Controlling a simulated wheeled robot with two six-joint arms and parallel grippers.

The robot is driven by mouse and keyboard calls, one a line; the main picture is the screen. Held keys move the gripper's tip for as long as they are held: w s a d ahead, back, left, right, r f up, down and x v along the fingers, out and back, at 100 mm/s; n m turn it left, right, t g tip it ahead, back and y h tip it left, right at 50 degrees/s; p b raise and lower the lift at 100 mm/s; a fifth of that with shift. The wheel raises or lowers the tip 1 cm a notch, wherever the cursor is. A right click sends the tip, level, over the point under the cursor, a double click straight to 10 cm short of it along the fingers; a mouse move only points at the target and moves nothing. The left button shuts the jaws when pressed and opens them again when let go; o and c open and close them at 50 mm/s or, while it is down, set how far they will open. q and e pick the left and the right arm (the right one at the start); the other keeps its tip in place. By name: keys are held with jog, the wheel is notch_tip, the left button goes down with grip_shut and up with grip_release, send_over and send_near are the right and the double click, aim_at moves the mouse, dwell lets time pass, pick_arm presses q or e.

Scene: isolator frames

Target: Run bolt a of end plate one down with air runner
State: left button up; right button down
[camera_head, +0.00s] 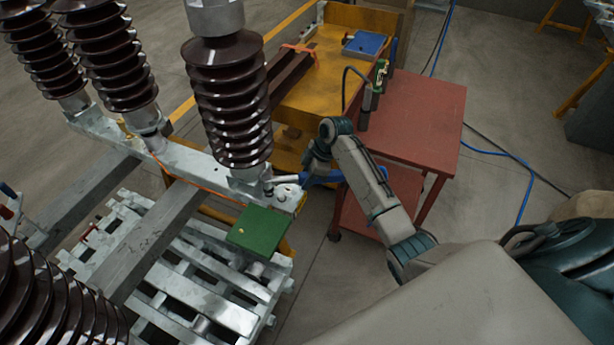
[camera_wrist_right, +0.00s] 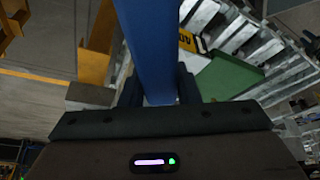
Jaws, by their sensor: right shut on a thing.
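My right gripper (camera_head: 316,168) is shut on the blue air runner (camera_head: 328,178), which lies roughly level beside the end of the galvanised beam. In the right wrist view the blue body of the air runner (camera_wrist_right: 148,45) runs up between the fingers (camera_wrist_right: 160,95). The light-coloured end plate (camera_head: 287,197) is at the beam's near end, by the foot of the closest brown insulator (camera_head: 228,100). The tool's left end is close to this plate; contact cannot be told. Bolt a is too small to make out. My left gripper is not in view.
A green plate (camera_head: 259,231) sits just below the beam end, over a slatted metal pallet (camera_head: 215,312). A red cart (camera_head: 425,115) and a yellow bench (camera_head: 318,90) with a blue tray (camera_head: 365,44) stand behind. Floor (camera_head: 330,290) shows between pallet and arm.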

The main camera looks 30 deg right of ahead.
jog(key=shift+f+b, duration=0.3)
jog(key=shift+f, duration=0.25)
jog(key=shift+f+p, duration=0.35)
jog(key=shift+p, duration=0.25)
dwell(2.4)
notch_tip(320, 180, up, 7)
jog(key=p, duration=0.6)
jog(key=shift+r+p, duration=0.1)
jog(key=shift+p, duration=0.3)
